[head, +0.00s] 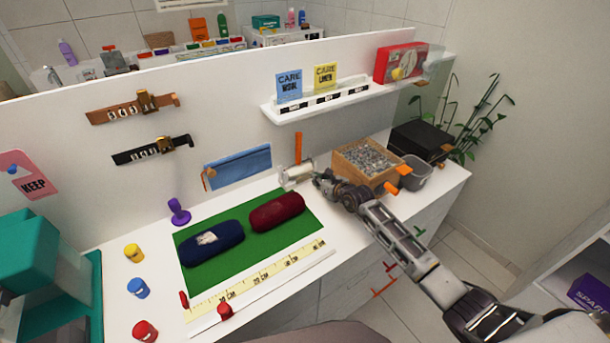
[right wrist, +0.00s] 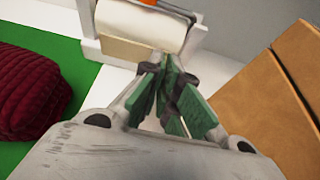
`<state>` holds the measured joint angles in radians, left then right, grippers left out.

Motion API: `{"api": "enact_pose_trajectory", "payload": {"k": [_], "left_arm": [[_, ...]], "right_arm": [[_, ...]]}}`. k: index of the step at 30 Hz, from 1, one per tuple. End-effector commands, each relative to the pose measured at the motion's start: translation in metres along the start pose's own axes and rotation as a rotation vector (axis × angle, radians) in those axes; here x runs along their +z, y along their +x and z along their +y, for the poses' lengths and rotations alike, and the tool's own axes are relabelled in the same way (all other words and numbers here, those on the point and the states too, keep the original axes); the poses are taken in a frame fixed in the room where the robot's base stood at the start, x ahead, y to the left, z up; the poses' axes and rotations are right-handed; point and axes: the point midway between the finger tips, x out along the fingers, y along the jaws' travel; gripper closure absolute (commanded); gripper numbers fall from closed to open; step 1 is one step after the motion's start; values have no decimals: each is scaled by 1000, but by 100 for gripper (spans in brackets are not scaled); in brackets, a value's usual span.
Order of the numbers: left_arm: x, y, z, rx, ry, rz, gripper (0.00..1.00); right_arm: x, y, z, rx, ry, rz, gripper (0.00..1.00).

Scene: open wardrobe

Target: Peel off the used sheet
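A lint roller with a white roll (head: 297,175) and an upright orange handle (head: 298,147) stands in a white holder at the back of the counter, right of the green mat. In the right wrist view the white roll (right wrist: 150,25) shows at the top, with a cream sheet flap (right wrist: 125,52) hanging at its front. My right gripper (head: 317,180) is just right of the roll. Its green-padded fingers (right wrist: 172,72) are closed together beside the flap's right end. I cannot tell whether the flap's edge is between them. My left gripper is not in view.
A dark red case (head: 277,212) and a navy case (head: 212,243) lie on the green mat (head: 243,271). A wooden box of grey bits (head: 363,177) and a grey bin (head: 412,174) stand close right of my gripper. A shelf (head: 315,103) is above.

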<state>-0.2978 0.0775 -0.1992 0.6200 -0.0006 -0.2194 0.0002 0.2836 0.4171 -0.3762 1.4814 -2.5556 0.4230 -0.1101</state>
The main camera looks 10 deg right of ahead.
Motion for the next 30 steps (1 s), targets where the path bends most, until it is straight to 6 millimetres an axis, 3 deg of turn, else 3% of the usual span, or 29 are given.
{"api": "enact_pose_trajectory", "payload": {"k": [15, 30], "left_arm": [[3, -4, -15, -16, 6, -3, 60], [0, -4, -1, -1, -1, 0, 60]], "right_arm": [[-2, -4, 0, 0, 0, 0, 100], [-3, -6, 0, 0, 0, 0, 100]]}}
